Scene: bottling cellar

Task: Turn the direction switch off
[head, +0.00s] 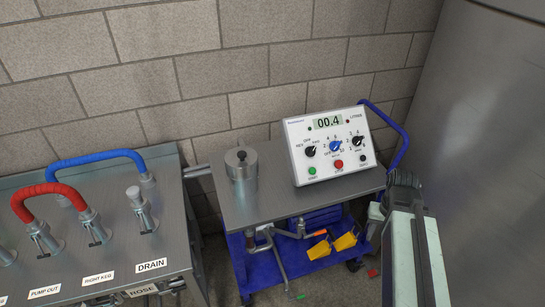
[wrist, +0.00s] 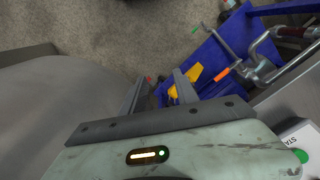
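The white control box (head: 331,148) stands on the steel cart top, its face tilted up, with a display reading 00.4. The direction switch (head: 310,151) is the left black knob in its row, with small labels that seem to read REV, OFF and FWD around it. Its pointer is too small to read. My gripper (wrist: 158,88) shows in the wrist view with its two fingers apart and nothing between them. It points down past the cart and is away from the switch. In the wrist view only a corner of the box shows, at the lower right.
The blue cart's steel top (head: 262,207) also holds a metal cylinder (head: 241,165). Yellow wedges (head: 345,241) and a pipe fitting (head: 300,229) lie on its lower shelf. A bench with valves (head: 100,228) stands left, a large steel tank (head: 480,130) right.

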